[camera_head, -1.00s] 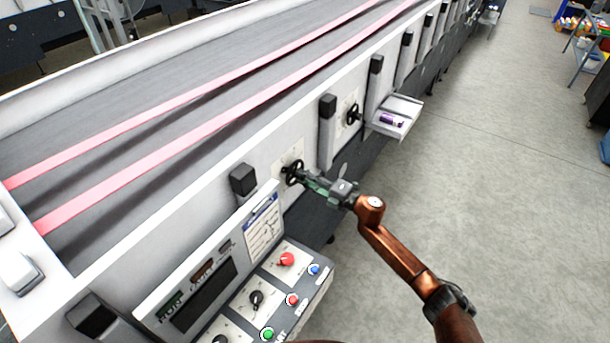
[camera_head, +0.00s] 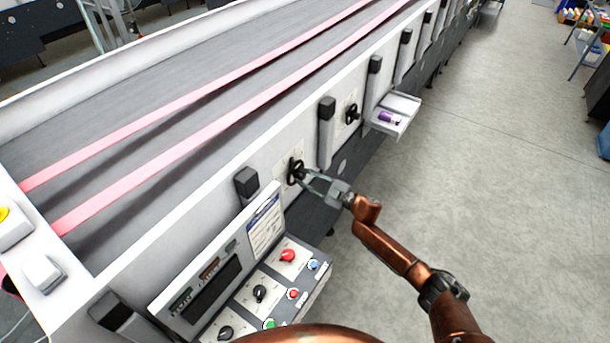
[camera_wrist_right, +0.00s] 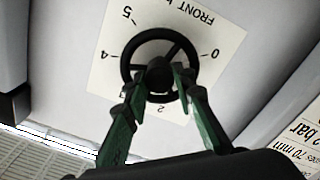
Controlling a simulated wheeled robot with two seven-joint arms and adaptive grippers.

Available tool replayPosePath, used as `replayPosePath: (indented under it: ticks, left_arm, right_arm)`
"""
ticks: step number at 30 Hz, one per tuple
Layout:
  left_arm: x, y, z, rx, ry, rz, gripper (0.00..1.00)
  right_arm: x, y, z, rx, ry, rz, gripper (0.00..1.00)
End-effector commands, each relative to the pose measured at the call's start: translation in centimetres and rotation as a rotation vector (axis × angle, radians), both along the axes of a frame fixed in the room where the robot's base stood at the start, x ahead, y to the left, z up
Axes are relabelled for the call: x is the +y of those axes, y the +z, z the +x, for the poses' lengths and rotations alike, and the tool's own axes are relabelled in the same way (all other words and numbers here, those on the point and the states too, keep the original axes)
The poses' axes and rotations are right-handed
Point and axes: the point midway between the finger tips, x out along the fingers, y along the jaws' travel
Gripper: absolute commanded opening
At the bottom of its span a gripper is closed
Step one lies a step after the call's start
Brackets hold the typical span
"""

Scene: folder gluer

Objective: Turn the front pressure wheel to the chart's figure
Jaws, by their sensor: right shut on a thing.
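The front pressure wheel (camera_head: 294,165) is a small black handwheel on the machine's white side wall. In the right wrist view, the wheel (camera_wrist_right: 127,62) sits on a pale dial plate (camera_wrist_right: 110,68) lettered "FRONT", with figures 0, 2, 4 and 5 readable around it. My right gripper (camera_wrist_right: 170,78) is shut on the wheel, its green fingers reaching over the rim near the hub; it also shows in the head view (camera_head: 308,176). The fingers hide part of the dial. The chart (camera_head: 265,226) is on the control panel; its figures are too small to read. My left gripper is out of view.
The control panel (camera_head: 208,288) with knobs and coloured buttons stands left of and below the wheel. A second black wheel (camera_head: 351,113) and a small tray (camera_head: 405,105) holding a purple item (camera_head: 390,118) lie further along. Open floor (camera_head: 480,170) is at right.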

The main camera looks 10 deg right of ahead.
Motion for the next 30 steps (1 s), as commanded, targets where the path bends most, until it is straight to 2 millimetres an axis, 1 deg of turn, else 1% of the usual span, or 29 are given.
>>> replayPosePath:
  ticks: [1,12,21,30]
  left_arm:
    - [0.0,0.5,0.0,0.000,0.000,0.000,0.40]
    - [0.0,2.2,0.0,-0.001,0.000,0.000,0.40]
    - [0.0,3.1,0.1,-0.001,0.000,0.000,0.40]
    - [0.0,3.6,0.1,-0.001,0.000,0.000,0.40]
  right_arm:
    - [-0.1,0.1,0.0,0.033,-0.002,0.029,0.00]
    - [-0.2,0.1,0.1,0.280,-0.002,0.278,0.00]
    - [-0.2,0.0,0.1,0.481,-0.002,0.480,0.00]
    - [-0.2,-0.1,0.1,0.663,-0.003,0.665,0.00]
